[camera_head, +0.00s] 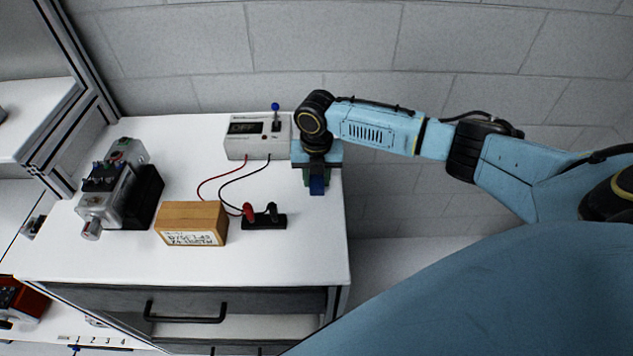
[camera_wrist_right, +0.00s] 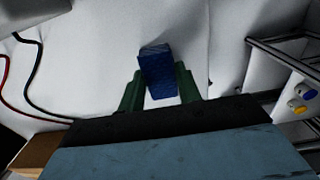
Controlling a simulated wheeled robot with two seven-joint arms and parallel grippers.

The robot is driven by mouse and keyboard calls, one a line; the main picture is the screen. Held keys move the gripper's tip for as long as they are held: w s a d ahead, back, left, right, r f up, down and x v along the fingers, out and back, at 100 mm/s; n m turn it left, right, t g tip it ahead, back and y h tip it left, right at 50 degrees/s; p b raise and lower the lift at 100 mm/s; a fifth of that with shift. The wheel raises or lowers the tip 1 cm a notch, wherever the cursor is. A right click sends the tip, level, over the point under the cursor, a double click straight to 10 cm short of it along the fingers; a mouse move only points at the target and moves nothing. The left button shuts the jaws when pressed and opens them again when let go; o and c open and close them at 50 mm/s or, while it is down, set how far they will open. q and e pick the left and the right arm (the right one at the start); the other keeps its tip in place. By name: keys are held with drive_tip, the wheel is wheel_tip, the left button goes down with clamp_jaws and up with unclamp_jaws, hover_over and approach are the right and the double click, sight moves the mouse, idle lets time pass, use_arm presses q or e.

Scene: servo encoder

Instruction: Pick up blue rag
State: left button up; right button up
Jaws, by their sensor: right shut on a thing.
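The blue rag (camera_head: 317,185) is a small dark blue block-like piece near the right edge of the white tabletop. It also shows in the right wrist view (camera_wrist_right: 157,70), between two green fingers. My right gripper (camera_head: 314,178) reaches down over the table's right side and is shut on the blue rag. In the right wrist view the rag sticks out past the fingertips (camera_wrist_right: 158,88). I cannot tell whether the rag touches the tabletop. My left gripper is not in view.
On the white table (camera_head: 110,262) stand a power supply box (camera_head: 257,136) with a blue-tipped switch, a wooden box (camera_head: 191,223), a black terminal block (camera_head: 265,221) joined by red and black wires, and a motor unit (camera_head: 120,190). A drawer (camera_head: 187,305) is below. The front right tabletop is clear.

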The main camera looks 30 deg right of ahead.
sight(316, 179)
drive_tip(key=shift+r, duration=0.1)
drive_tip(key=shift+c, duration=0.2)
drive_tip(key=shift+r, duration=0.3)
wheel_tip(316, 179, up, 9)
drive_tip(key=shift+r, duration=0.15)
drive_tip(key=o, duration=0.3)
drive_tip(key=shift+c, duration=1.2)
wheel_tip(316, 179, down, 10)
drive_tip(key=shift+r+p, duration=0.1)
drive_tip(key=shift+p, duration=0.4)
